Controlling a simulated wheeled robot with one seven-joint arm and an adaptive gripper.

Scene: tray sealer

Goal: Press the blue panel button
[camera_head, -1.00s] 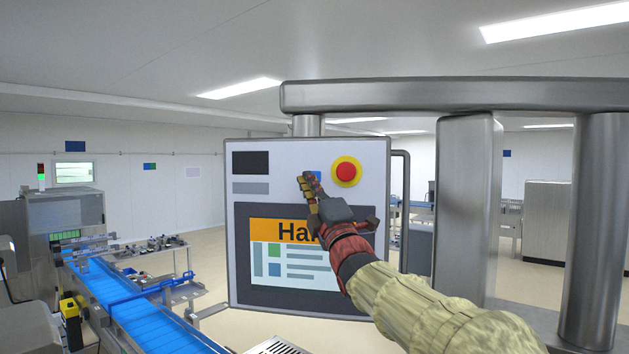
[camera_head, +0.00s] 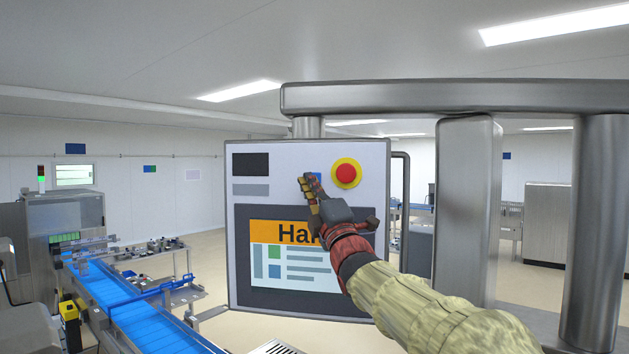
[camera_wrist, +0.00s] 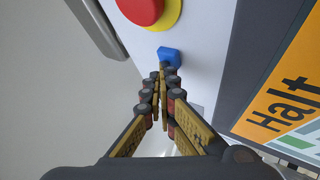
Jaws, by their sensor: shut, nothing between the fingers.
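The blue panel button (camera_wrist: 169,55) shows in the wrist view on the pale panel face, just beyond my fingertips. In the head view only a small blue edge of it (camera_head: 317,175) shows behind my fingers. My gripper (camera_head: 305,177) is shut and empty, its tips together at the button in the picture. In the wrist view the gripper tips (camera_wrist: 164,70) overlap the button's lower edge. I cannot tell whether they touch it or whether it is pushed in. The control panel (camera_head: 282,158) stands upright in front of me.
A red emergency stop on a yellow ring (camera_head: 346,173) sits close to the right of the button. Below is a screen (camera_head: 280,232) with an orange "Halt" banner, partly covered by my arm. A steel frame (camera_head: 467,210) stands right; a blue conveyor (camera_head: 125,300) runs at left.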

